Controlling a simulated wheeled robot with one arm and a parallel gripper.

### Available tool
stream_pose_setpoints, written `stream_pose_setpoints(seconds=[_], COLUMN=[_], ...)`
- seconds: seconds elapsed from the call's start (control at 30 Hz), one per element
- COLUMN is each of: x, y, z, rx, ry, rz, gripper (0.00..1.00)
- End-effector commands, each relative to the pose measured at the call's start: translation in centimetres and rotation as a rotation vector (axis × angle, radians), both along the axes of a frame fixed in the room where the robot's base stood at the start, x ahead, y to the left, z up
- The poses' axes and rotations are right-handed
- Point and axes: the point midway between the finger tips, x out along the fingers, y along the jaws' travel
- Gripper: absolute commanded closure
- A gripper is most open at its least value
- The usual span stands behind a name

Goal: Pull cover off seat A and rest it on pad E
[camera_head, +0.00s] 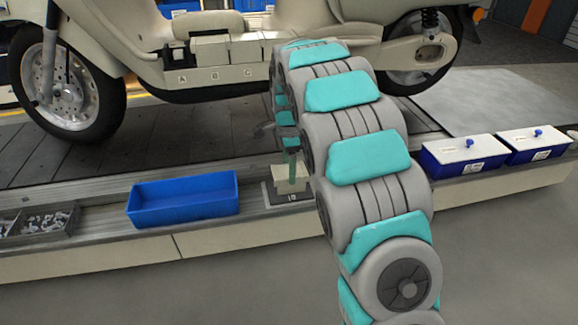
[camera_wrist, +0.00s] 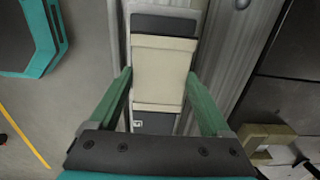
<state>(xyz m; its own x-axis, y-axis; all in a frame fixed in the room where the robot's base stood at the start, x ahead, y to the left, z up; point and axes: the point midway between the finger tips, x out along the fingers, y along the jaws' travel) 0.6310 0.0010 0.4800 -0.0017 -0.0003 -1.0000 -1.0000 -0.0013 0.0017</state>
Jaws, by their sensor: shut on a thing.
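A cream cover (camera_wrist: 165,70) sits between the green fingers of my gripper (camera_wrist: 160,76), which press on its two sides. In the head view the cover (camera_head: 290,177) is low at the front ledge, right over a dark pad (camera_head: 271,194). The pad shows beyond both ends of the cover in the wrist view (camera_wrist: 165,25). Its label is too small to read surely. I cannot tell whether the cover touches the pad. Seat A (camera_head: 182,78) is on the scooter's side, with a dark space above its label. My gripper (camera_head: 291,165) is partly behind my arm.
A blue open bin (camera_head: 184,198) stands left of the pad, with a grey tray of small parts (camera_head: 38,222) farther left. Two blue boxes with white lids (camera_head: 465,155) stand to the right. Cream blocks (camera_head: 228,49) stay on the scooter beside seat A.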

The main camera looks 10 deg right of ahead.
Motion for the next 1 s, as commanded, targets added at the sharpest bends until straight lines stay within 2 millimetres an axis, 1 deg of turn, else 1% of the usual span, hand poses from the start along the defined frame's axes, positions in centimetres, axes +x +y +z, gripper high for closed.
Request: stream_pose_setpoints(seconds=[1.0], x=[-0.03], y=[0.00], z=[-0.54], rx=[0.000], ry=[0.000], rz=[0.000], gripper=[0.85])
